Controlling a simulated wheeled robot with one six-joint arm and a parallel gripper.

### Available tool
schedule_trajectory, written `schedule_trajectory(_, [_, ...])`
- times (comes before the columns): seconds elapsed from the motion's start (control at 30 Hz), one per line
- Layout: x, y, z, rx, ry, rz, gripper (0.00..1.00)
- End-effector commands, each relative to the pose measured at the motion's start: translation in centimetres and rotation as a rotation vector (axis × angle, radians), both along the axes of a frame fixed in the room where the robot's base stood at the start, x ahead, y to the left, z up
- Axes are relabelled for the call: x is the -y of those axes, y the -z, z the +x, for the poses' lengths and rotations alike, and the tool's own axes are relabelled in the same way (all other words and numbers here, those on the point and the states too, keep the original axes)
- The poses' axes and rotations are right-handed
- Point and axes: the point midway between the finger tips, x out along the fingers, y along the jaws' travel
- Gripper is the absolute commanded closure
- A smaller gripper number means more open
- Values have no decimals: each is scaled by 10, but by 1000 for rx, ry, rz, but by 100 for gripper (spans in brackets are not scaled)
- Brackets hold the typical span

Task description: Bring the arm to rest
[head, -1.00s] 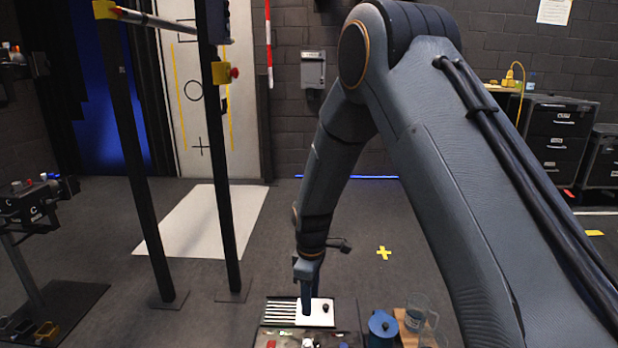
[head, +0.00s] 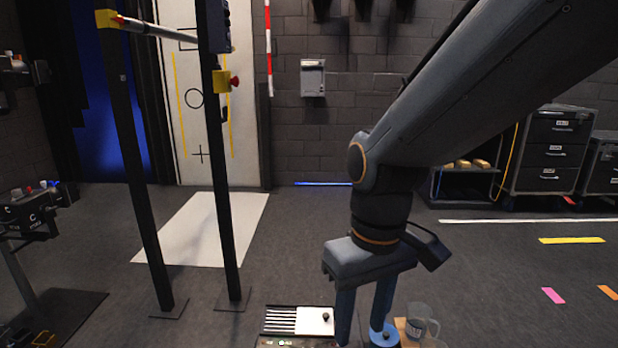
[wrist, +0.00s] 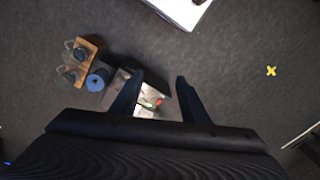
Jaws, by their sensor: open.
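In the wrist view my gripper (wrist: 160,84) also shows two spread fingers. The console (head: 290,321), with slider-like white strips and a black knob on a white panel, lies to the left of the fingers in the head view. In the wrist view part of the console's lit face (wrist: 152,98) shows between and beyond the fingers.
A blue round container (head: 384,337) and a clear mug (head: 420,322) on a wooden board stand right of the console. A dark post frame (head: 228,190) with an emergency button stands at left. Another button stand (head: 30,205) is at far left. Floor at right is open.

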Motion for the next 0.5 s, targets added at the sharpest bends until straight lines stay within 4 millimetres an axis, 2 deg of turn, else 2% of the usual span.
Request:
schedule_trajectory(0.33, [13,-7,-48,-4,130,10,59])
schedule_trajectory(0.5, [20,-20,-46,-9,156,2,59])
